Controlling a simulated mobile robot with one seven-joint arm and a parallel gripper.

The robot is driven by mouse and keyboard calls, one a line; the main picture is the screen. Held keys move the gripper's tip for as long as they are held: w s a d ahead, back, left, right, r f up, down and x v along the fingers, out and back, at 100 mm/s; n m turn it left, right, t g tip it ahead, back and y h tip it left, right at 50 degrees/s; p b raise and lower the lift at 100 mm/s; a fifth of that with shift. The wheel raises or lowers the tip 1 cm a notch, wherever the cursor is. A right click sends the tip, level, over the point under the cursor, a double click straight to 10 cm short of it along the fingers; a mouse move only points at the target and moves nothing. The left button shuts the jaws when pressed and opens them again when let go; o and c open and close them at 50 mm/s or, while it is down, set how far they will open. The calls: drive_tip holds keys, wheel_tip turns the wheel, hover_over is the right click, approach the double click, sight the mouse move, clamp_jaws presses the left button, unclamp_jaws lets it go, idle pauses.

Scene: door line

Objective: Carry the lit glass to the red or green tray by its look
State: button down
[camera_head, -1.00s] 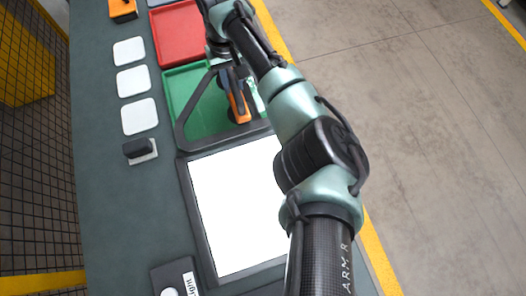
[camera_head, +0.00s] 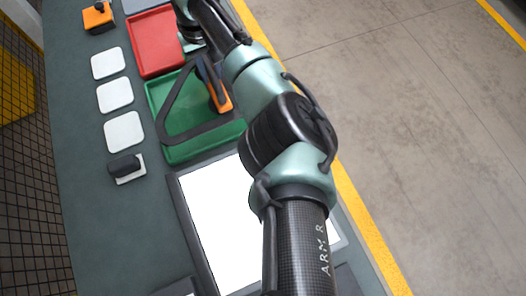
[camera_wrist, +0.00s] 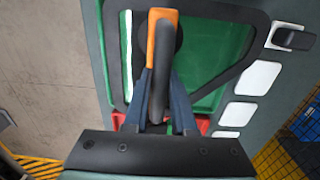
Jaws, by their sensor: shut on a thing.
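My gripper (camera_wrist: 161,82) is shut on the dark bar of an orange-ended handle (camera_wrist: 160,38); the handle's orange part also shows in the head view (camera_head: 221,99). A dark round pad behind the handle sits on the clear glass (camera_wrist: 218,50), which has a wide black border. In the head view the black-bordered glass (camera_head: 203,136) is over the green tray (camera_head: 175,154), which shows through it. I cannot tell whether the glass touches the tray. The red tray (camera_head: 153,42) is just beyond the green one, and my arm covers the right side of both.
A bright white light panel (camera_head: 210,215) lies on the near side of the green tray. Several white square pads (camera_head: 124,131) line the left, one with a black block (camera_head: 124,166) on it. An orange box (camera_head: 97,17) is far left. A mesh fence (camera_head: 25,190) borders the left.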

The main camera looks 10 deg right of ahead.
sight(204, 58)
drive_tip(key=shift+w+a+b, duration=0.3)
drive_tip(key=shift+w+b, duration=0.5)
drive_tip(key=shift+b, duration=0.65)
drive_tip(key=shift+w+a+b, duration=0.25)
drive_tip(key=shift+w+b, duration=0.55)
drive_tip(key=shift+b, duration=0.6)
drive_tip(key=shift+w+a+r+b, duration=0.15)
drive_tip(key=shift+w+r+b, duration=0.05)
drive_tip(key=shift+b, duration=0.15)
drive_tip(key=shift+p, duration=0.45)
drive_tip(key=shift+f, duration=0.15)
drive_tip(key=shift+f+b, duration=2.75)
drive_tip(key=shift+f, duration=1.15)
drive_tip(key=shift+f+b, duration=0.3)
drive_tip(key=shift+f, duration=0.1)
drive_tip(key=c, duration=0.8)
unclamp_jaws()
drive_tip(key=shift+s, duration=0.1)
drive_tip(key=shift+o, duration=0.7)
